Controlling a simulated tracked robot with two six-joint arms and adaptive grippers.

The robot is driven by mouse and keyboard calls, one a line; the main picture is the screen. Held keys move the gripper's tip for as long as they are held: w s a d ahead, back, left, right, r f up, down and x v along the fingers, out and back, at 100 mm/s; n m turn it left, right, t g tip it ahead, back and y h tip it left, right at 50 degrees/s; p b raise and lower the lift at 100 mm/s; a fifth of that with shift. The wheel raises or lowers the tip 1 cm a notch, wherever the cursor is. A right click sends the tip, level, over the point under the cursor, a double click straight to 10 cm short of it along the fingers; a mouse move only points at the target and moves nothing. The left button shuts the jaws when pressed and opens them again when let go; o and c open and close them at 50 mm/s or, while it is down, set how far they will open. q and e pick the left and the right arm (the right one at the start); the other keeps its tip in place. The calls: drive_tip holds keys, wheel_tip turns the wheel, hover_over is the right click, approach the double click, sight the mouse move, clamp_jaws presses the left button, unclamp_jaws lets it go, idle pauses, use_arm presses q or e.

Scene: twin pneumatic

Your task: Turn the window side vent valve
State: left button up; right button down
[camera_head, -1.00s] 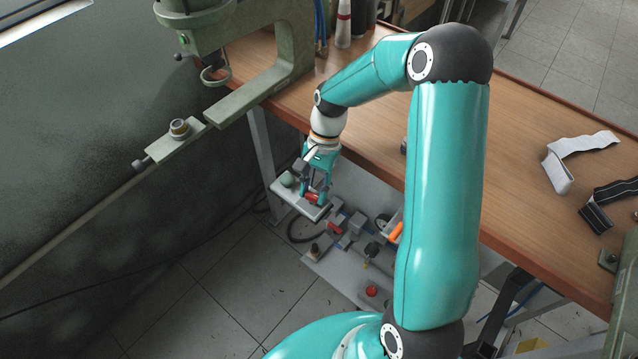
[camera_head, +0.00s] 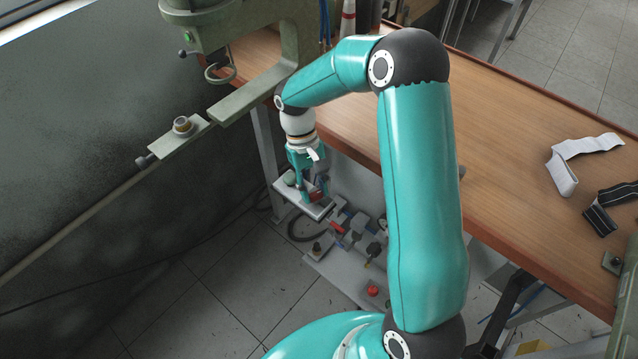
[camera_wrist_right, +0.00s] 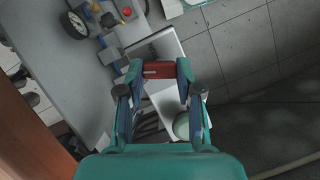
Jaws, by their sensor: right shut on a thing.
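The red vent valve handle (camera_head: 316,196) is on a pale plate (camera_head: 318,211) low under the bench, on the window side. My right gripper (camera_head: 311,193) reaches down to it and is shut on it. In the right wrist view the red handle (camera_wrist_right: 158,70) lies crosswise between the two fingertips of the right gripper (camera_wrist_right: 158,72). The fingers partly hide the handle in the head view, and the valve body under it is hard to make out. My left gripper is not in view.
A green ball-like knob (camera_head: 290,178) stands on the plate close beside my right gripper. A second red handle (camera_head: 337,228) and a red button (camera_head: 373,291) are on the panel nearby. The wooden bench (camera_head: 500,180) overhangs the panel. Open tiled floor (camera_head: 215,290) lies to the left.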

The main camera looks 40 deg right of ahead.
drive_tip(key=shift+s+a+f+n+h+b, duration=0.15)
drive_tip(key=shift+n+h, duration=0.3)
drive_tip(key=shift+n, duration=0.7)
drive_tip(key=shift+s+a+r+n+h+b, duration=0.15)
drive_tip(key=shift+n+h, duration=0.3)
drive_tip(key=shift+n, duration=0.7)
drive_tip(key=c, duration=1.9)
unclamp_jaws()
drive_tip(key=shift+f, duration=0.1)
clamp_jaws()
drive_tip(key=o, duration=1.1)
unclamp_jaws()
drive_tip(key=shift+d, duration=0.1)
drive_tip(key=shift+o, duration=0.2)
drive_tip(key=shift+w, duration=0.25)
drive_tip(key=v, duration=1.2)
drive_tip(key=shift+f, duration=0.1)
